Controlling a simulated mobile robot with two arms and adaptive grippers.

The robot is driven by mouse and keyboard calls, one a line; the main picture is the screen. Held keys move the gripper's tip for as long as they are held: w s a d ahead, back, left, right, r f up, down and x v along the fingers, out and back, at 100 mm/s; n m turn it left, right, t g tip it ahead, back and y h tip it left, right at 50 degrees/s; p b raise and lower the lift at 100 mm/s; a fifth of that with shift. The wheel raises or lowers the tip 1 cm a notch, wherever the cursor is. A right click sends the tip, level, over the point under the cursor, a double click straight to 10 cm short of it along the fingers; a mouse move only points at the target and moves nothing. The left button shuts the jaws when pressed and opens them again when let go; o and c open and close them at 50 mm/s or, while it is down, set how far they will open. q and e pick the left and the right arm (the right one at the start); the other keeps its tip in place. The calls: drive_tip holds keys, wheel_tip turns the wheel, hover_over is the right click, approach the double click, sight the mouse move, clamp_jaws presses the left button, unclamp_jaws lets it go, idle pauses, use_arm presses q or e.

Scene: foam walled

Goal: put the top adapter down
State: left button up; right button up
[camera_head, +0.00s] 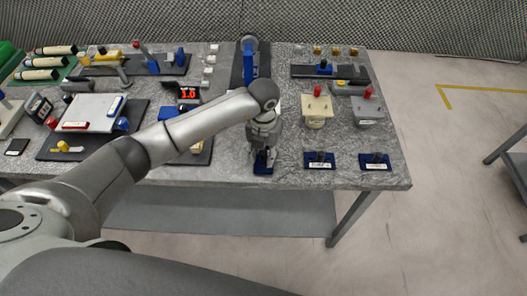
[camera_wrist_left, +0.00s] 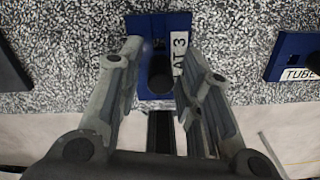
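A blue plate with a dark round post and a white label ending in "AT 3" (camera_wrist_left: 152,28) lies on the speckled bench top. In the head view this plate (camera_head: 263,168) is at the front edge, partly hidden by my gripper. I cannot tell from its label whether it is the top adapter. My left gripper (camera_head: 263,153) points down over it. In the left wrist view its two fingers (camera_wrist_left: 160,72) stand on either side of the post, with gaps visible, so it looks open. My right gripper is not in view.
Two similar blue plates lie to the right, one at mid-bench (camera_head: 319,160) and one near the corner (camera_head: 375,162). Behind them stand a cream block (camera_head: 317,110) and a grey block (camera_head: 368,112) with red knobs. A white-topped stand (camera_head: 93,110) is at left.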

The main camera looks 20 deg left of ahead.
sight(263, 152)
use_arm(q)
drive_tip(key=shift+r, duration=0.1)
drive_tip(key=shift+r, duration=0.2)
wheel_tip(263, 152, up, 12)
drive_tip(key=b, duration=0.3)
